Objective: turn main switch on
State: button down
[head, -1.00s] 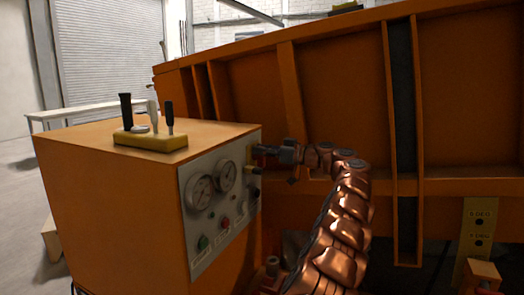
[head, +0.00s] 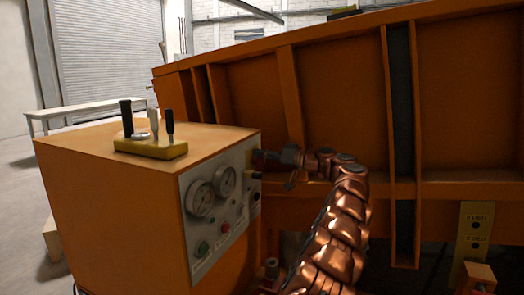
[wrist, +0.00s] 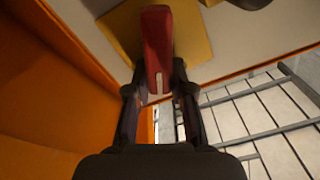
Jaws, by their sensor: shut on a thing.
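The main switch is a red handle (wrist: 157,45) on a yellow plate (wrist: 196,36), seen in the wrist view against the pale panel. My gripper (wrist: 158,88) is shut on the red handle, with one finger on each side of it. In the head view my gripper (head: 259,157) is at the upper right edge of the control panel (head: 233,205). There the fingers and the panel edge hide most of the switch.
The orange control cabinet (head: 110,215) carries a yellow lever block (head: 150,149) on top. The panel has two round gauges and several small buttons, left of my gripper. The large orange sandbed wall (head: 345,90) stands close behind my arm.

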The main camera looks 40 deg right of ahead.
jog(key=m+p, duration=0.1)
jog(key=m, duration=0.1)
jog(key=m+p, duration=0.1)
jog(key=m, duration=0.1)
jog(key=d+m+p, duration=0.1)
jog(key=m, duration=0.1)
jog(key=shift+w+f+m+p, duration=0.25)
jog(key=shift+f+m+p, duration=0.05)
jog(key=shift+w+d+f+m+p, duration=0.1)
jog(key=shift+f+m+p, duration=0.3)
jog(key=shift+m, duration=0.65)
jog(key=shift+s+d+f+m+p, duration=0.15)
jog(key=shift+m+p, duration=0.45)
jog(key=shift+m, duration=0.5)
jog(key=shift+w+f+m+p, duration=0.2)
jog(key=shift+m+p, duration=0.3)
jog(key=shift+m, duration=0.55)
jog(key=shift+f, duration=0.15)
jog(key=c, duration=1)
grip_release()
jog(key=v, duration=1.2)
jog(key=shift+a+f, duration=0.1)
